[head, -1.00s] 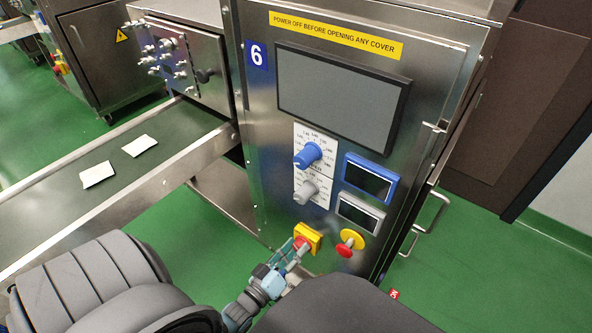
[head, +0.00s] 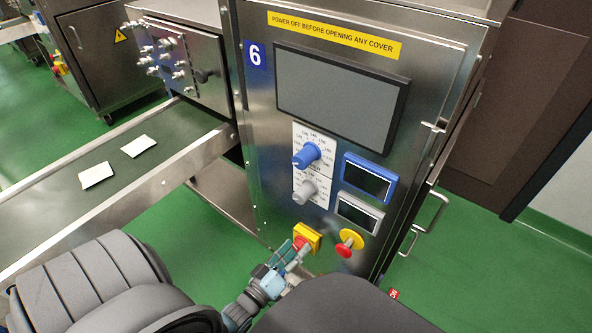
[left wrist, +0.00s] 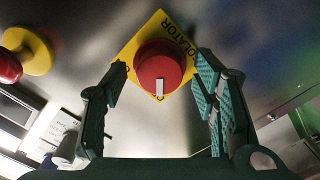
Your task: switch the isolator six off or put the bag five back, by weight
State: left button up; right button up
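The isolator is a yellow plate (head: 313,233) with a red rotary knob (left wrist: 158,66), low on the front of the steel machine marked 6 (head: 255,55). In the left wrist view the knob's white mark points to the bottom of the picture. My left gripper (head: 296,252) is at the isolator. Its green fingers (left wrist: 160,80) stand apart on either side of the knob, with gaps between. Two white bags (head: 96,175) (head: 139,146) lie flat on the dark conveyor belt (head: 60,205); no number on them is legible. My right gripper is not in view.
A red mushroom button on a yellow base (head: 350,242) sits just right of the isolator. Above are a blue knob (head: 306,155), a grey knob (head: 305,191), two small displays (head: 368,181) (head: 359,213) and a dark screen (head: 340,97). Green floor lies open at right.

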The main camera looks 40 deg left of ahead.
pick_arm(q)
jog(key=s, duration=1.2)
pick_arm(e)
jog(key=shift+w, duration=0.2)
pick_arm(q)
jog(key=shift+d, duration=0.1)
